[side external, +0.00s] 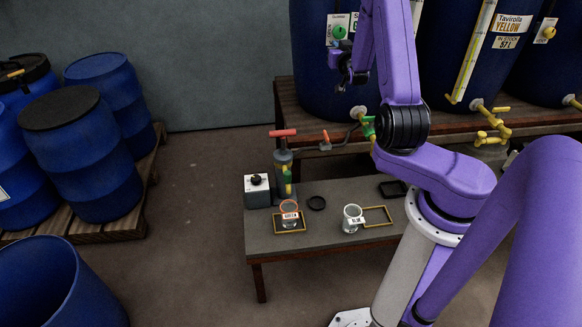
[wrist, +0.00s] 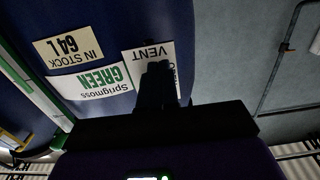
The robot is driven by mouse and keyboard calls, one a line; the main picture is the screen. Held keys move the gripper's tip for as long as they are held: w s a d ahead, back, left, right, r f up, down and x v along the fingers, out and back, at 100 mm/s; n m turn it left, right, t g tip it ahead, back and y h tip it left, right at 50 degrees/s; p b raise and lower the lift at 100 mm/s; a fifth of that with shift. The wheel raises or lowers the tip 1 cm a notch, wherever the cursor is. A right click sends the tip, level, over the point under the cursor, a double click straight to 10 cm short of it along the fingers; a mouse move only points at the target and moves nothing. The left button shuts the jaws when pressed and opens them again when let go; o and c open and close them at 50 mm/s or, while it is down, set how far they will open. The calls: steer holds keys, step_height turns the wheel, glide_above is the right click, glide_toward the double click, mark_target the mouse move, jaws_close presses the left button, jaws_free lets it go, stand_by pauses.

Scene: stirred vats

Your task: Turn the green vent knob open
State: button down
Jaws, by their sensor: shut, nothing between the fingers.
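The green vent knob (side external: 339,32) is on a white label plate high on the front of a large blue vat (side external: 311,70) in the side view. My gripper (side external: 341,62) is just below the knob there, in front of the vat. In the wrist view my fingers (wrist: 157,82) are dark and together, with nothing between them. They cover part of the white VENT label (wrist: 139,62). The knob does not show in the wrist view; contact with it cannot be told. The green Sprigmoss label (wrist: 90,82) shows to the left of the fingers.
More blue vats, one with a yellow label (side external: 514,23), stand to the right on a wooden platform (side external: 289,95). A low bench (side external: 340,186) below holds a pump (side external: 284,165), a small box and two glass jars. Blue barrels (side external: 85,165) stand at left. Floor between is clear.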

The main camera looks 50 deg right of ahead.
steer(key=shift+d+r, duration=0.1)
steer(key=shift+d, duration=0.5)
steer(key=shift+s+d, duration=0.85)
steer(key=shift+s+d+r, duration=0.1)
steer(key=shift+s+r, duration=0.05)
stand_by(0.3)
steer(key=v, duration=0.4)
steer(key=f+v, duration=0.1)
steer(key=shift+a, duration=0.55)
steer(key=shift+a, duration=0.1)
